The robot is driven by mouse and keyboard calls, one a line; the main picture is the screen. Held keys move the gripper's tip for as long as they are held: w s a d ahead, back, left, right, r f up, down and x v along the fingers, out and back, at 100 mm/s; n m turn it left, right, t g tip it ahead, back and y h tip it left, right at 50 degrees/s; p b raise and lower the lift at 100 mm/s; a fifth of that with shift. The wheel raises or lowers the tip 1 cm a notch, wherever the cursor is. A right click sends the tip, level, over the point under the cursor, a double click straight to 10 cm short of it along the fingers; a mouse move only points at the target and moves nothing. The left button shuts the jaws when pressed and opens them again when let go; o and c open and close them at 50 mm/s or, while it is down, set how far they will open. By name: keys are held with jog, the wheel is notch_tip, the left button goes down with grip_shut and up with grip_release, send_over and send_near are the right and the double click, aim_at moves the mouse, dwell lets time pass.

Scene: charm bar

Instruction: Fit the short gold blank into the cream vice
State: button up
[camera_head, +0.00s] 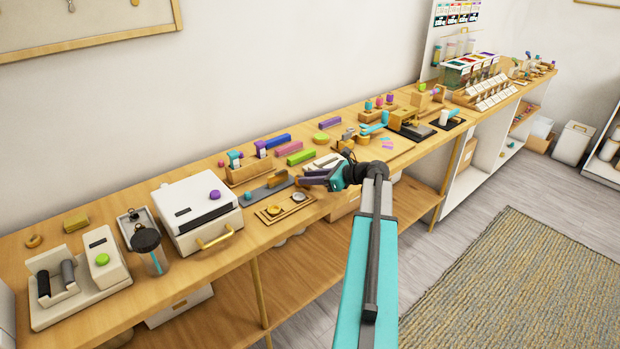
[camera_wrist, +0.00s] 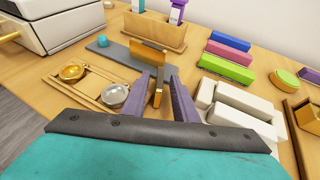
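My gripper (camera_wrist: 166,82) has two purple fingers with a visible gap between them. It points down at the bench by the grey plate, and also shows in the head view (camera_head: 300,182). A narrow gold strip (camera_wrist: 158,90) shows between the fingers, near the left one, with a gap on its right. I cannot tell whether it touches a finger. A wider gold piece (camera_wrist: 149,54) stands just beyond the fingertips at the grey plate, also in the head view (camera_head: 277,178). I cannot tell whether they are one blank. The cream vice (camera_wrist: 240,108), two pale blocks, is right of my gripper.
A wooden tray (camera_wrist: 66,92) with a gold and a silver round dish is left of my gripper. The grey plate (camera_wrist: 108,52) carries a teal knob. Behind are a wooden holder (camera_wrist: 152,30) and coloured bars (camera_wrist: 226,57). A white box machine (camera_head: 195,207) stands left.

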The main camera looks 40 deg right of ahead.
jog(key=shift+r, duration=0.15)
jog(key=b+v, duration=0.1)
jog(key=v, duration=1.1)
jog(key=shift+b, duration=0.3)
